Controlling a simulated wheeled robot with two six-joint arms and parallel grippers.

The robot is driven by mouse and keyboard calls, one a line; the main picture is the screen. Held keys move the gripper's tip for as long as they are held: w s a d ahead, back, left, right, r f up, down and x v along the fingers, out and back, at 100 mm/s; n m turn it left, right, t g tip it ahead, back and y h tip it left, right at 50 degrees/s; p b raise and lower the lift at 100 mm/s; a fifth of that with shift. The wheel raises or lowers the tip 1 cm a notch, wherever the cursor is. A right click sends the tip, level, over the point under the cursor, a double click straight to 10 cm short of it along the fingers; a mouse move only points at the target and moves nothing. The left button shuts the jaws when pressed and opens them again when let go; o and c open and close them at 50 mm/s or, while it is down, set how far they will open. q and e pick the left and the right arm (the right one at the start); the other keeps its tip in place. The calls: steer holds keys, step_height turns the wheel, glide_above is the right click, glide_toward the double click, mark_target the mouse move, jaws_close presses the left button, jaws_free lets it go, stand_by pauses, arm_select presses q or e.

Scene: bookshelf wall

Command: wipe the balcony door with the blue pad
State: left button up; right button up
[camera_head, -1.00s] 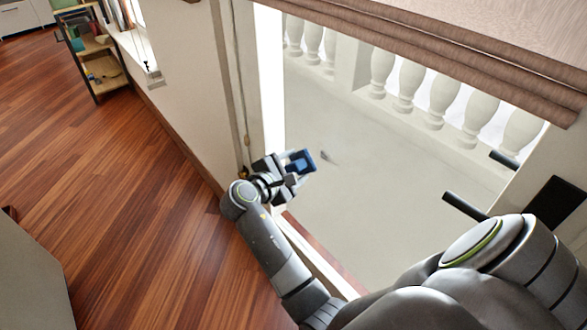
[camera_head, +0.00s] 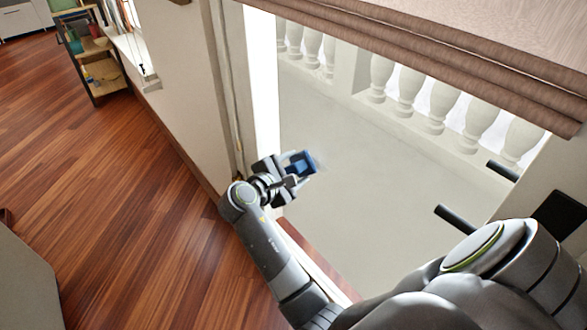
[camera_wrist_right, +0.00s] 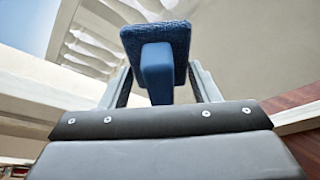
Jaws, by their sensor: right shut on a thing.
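The blue pad (camera_head: 302,162) is in my right gripper (camera_head: 292,168), which is shut on its handle. In the right wrist view the pad (camera_wrist_right: 156,37) shows as a flat textured block on a blue handle between the two fingers. The glass of the balcony door (camera_head: 370,190) fills the middle of the head view, with the balcony behind it. The pad is at the left part of the glass; I cannot tell for certain whether it touches. A faint pale smudge shows just right of the pad. My left gripper is not in view.
A brown folded blind (camera_head: 430,60) hangs across the top of the door. Dark door handles (camera_head: 458,218) stick out at the right. A shelf unit (camera_head: 92,62) stands far left. The wooden floor (camera_head: 120,220) on the left is clear.

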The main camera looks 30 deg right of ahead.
mark_target(329, 177)
steer(key=shift+d+p, duration=0.65)
steer(key=shift+d, duration=0.3)
steer(key=shift+s+r+p, duration=0.15)
steer(key=shift+s+p, duration=0.65)
steer(key=shift+p, duration=0.2)
steer(key=shift+s+p, duration=0.85)
steer(key=shift+s, duration=0.3)
steer(key=shift+s+d+p, duration=0.2)
steer(key=shift+s+p, duration=0.8)
steer(key=shift+s+d+p, duration=0.1)
steer(key=shift+s+p, duration=0.4)
steer(key=shift+s, duration=0.3)
steer(key=shift+p, duration=0.4)
steer(key=shift+w+a+b, duration=0.15)
steer(key=shift+w, duration=1.8)
steer(key=shift+w+a+b, duration=0.15)
steer(key=shift+w, duration=1.75)
